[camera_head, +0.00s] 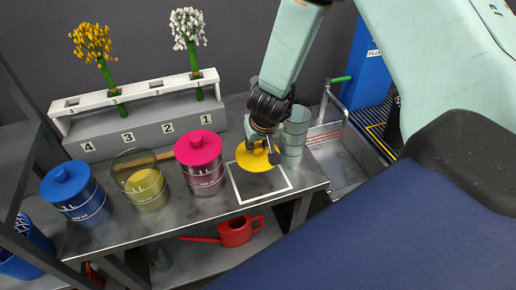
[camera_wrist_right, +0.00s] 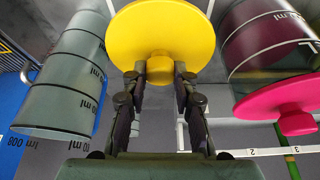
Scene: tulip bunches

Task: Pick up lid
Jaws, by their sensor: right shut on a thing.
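A round yellow lid (camera_head: 250,161) hangs above the white-outlined square on the bench at the right. My right gripper (camera_head: 267,146) reaches down from the upper right and is shut on the lid's knob. In the right wrist view the lid (camera_wrist_right: 160,25) shows its disc, with the right gripper's fingers (camera_wrist_right: 160,77) on either side of its knob. A clear jar with yellow contents (camera_head: 147,190) stands open, left of the pink-lidded jar. My left gripper is not in view.
A pink-lidded jar (camera_head: 204,175) and a blue-lidded jar (camera_head: 83,203) stand on the bench (camera_head: 160,228). Grey-green containers (camera_head: 294,137) stand beside the right gripper. A numbered rack (camera_head: 147,128) with yellow and white flowers stands behind. A red watering can (camera_head: 235,232) sits below.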

